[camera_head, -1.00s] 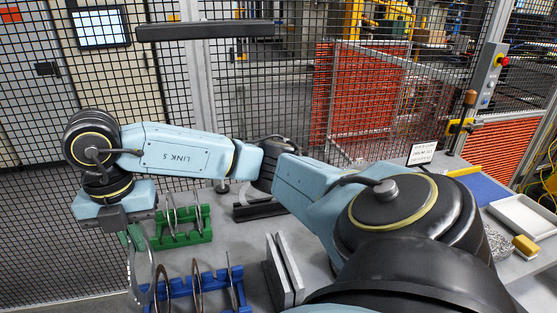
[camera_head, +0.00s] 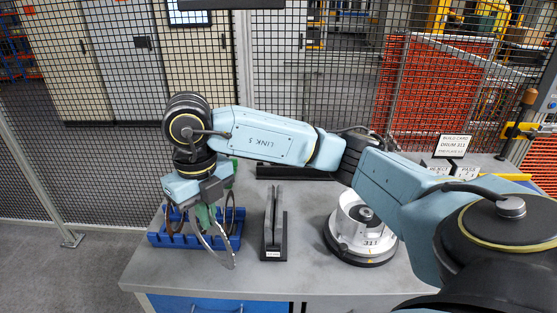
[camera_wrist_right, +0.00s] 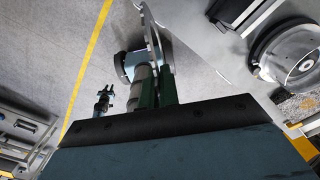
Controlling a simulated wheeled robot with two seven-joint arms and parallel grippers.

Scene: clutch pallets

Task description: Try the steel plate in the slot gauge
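My right gripper (camera_head: 205,214) has its green fingers shut on a thin, ring-shaped steel plate (camera_head: 222,256). It holds the plate upright but tilted, in front of the blue rack. In the right wrist view the plate (camera_wrist_right: 152,38) shows nearly edge-on between the green fingers (camera_wrist_right: 155,92). The slot gauge (camera_head: 269,222), two grey upright plates with a narrow gap on a black base, stands on the bench to the right of the held plate, apart from it.
The blue rack (camera_head: 158,239) holds other plates and is partly hidden by my gripper. A silver drum (camera_head: 345,240) marked 311 stands right of the gauge, near my arm. Signs (camera_head: 453,146) stand at the back right. The bench front (camera_head: 225,281) is clear.

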